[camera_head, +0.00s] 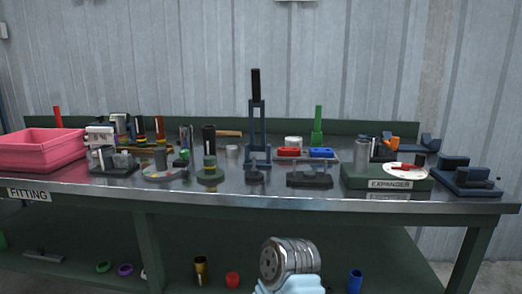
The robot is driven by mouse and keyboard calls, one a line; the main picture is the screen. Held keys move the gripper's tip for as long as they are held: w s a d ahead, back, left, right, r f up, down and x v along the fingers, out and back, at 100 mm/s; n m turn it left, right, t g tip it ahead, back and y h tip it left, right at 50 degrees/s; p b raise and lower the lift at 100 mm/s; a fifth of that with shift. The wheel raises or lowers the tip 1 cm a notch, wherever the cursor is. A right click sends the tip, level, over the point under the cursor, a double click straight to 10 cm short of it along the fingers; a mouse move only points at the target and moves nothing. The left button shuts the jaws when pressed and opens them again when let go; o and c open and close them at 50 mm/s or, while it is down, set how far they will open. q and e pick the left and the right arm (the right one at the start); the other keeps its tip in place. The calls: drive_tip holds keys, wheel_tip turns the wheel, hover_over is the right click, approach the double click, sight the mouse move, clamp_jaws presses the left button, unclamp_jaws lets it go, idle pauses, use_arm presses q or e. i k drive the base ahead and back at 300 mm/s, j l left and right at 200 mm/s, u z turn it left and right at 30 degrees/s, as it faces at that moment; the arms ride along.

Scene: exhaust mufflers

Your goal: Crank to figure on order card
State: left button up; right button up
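The expander is a dark green block (350,180) at the right of the bench, with a label (390,184) reading EXPANDER on its front. A white disc (398,170) with red on it lies on the block's right part. A small dark upright piece (420,160), perhaps the crank's knob, stands at the disc's right edge. A grey cylinder (361,150) stands upright at the block's left. Neither gripper shows.
A pink bin (42,148) sits at the bench's left end above the FITTING label (29,194). A tall blue press-like stand (257,130) rises mid-bench. Dark blue blocks (465,178) lie at the right end. A grey ribbed cylinder (288,260) is low in front, its support unclear.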

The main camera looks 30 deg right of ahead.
sight(420, 158)
drive_tip(key=z, duration=1.95)
